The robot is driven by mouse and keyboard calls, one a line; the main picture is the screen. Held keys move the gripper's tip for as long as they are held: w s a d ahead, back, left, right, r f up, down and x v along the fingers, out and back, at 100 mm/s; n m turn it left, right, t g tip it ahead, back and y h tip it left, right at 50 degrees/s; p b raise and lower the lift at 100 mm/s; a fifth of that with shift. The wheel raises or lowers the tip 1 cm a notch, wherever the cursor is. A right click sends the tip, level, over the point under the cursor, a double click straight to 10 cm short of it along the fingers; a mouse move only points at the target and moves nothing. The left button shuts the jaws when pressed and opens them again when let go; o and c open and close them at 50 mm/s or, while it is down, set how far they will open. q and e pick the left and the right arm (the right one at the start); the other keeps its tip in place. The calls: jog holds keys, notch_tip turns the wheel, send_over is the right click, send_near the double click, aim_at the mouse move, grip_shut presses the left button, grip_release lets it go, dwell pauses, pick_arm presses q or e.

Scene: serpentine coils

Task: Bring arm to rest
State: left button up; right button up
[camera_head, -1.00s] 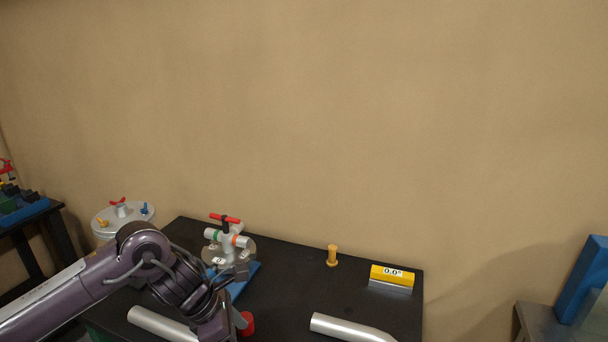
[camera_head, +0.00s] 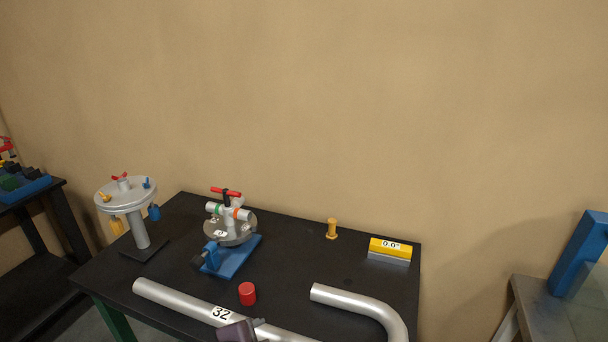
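Part of my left arm (camera_head: 238,332) shows at the bottom edge of the head view, low in front of the table, beside the grey tube marked 32. Its gripper fingers cannot be made out, so I cannot tell what they hold. My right arm and gripper are not in view. The bent silver tube (camera_head: 225,314) lies along the front of the black table (camera_head: 290,262), with its right part running out of the picture.
A blue-based fixture with a red handle (camera_head: 231,228), a red cylinder (camera_head: 247,293), a yellow peg (camera_head: 332,229) and a yellow 0.0° gauge (camera_head: 390,249) stand on the table. A round-topped grey stand (camera_head: 137,222) is at left. Side tables flank both sides.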

pick_arm(q)
jog(key=s+a+f+n+g+y, duration=0.3)
jog(key=s+a+f+n+g, duration=0.25)
jog(key=s+a+n, duration=0.7)
notch_tip(320, 180, down, 36)
jog(key=s+b, duration=0.2)
jog(key=b, duration=0.4)
jog(key=s+a+f+g+b, duration=0.1)
jog(key=s+f+b, duration=0.1)
jog(key=s+f, duration=0.8)
jog(key=s+a+f+g+b, duration=0.1)
jog(key=s+f+b, duration=0.1)
jog(key=s+f, duration=0.7)
notch_tip(320, 180, down, 4)
jog(key=shift+s+a, duration=0.4)
